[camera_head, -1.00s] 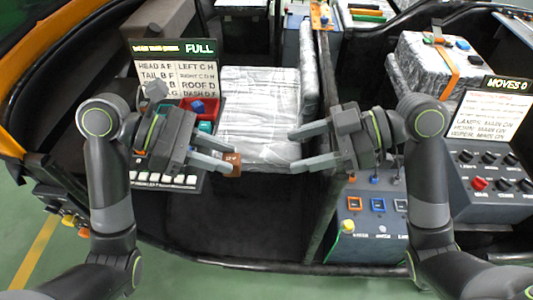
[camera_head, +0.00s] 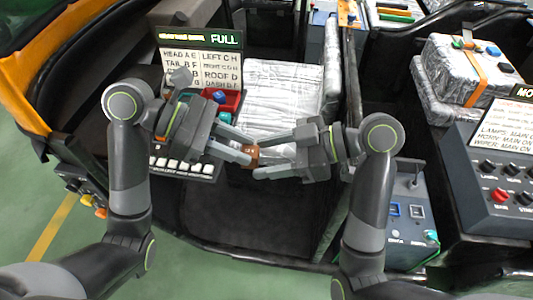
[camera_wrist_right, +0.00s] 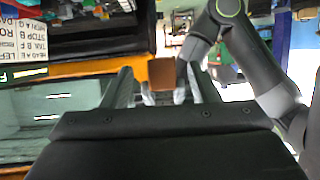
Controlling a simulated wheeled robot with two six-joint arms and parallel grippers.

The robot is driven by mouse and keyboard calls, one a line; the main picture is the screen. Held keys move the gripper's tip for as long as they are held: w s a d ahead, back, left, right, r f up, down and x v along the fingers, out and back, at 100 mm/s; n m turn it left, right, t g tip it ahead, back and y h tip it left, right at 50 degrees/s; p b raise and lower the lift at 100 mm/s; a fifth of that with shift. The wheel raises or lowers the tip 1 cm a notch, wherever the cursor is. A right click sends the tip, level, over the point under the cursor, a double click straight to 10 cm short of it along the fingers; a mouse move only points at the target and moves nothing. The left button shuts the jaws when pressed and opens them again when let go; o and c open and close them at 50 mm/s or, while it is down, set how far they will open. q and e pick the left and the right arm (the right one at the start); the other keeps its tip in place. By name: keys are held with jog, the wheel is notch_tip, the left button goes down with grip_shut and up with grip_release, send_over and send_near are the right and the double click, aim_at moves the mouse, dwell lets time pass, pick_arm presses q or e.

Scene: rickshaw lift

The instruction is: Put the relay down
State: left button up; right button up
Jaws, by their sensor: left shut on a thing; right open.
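The relay is a small brown block (camera_head: 254,153) held in front of the wrapped white seat. My left gripper (camera_head: 246,157) is shut on it and holds it in the air. My right gripper (camera_head: 262,158) is open, coming from the right, with its two fingertips close around the relay. In the right wrist view the relay (camera_wrist_right: 162,74) shows between the tips of the open right fingers (camera_wrist_right: 160,88). I cannot tell whether they touch it.
A panel with a FULL sign (camera_head: 199,60) stands at the left, with a red tray (camera_head: 228,99) and white keys (camera_head: 180,168) below. A grey switch box (camera_head: 408,215) and a lamp control box (camera_head: 497,180) stand at the right. The dark floor between is clear.

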jog(key=shift+a+f, duration=0.15)
jog(key=shift+a, duration=0.2)
jog(key=c, duration=1)
pick_arm(q)
jog(key=o, duration=1)
pick_arm(e)
jog(key=shift+c, duration=0.3)
pick_arm(q)
jog(key=shift+o, duration=0.2)
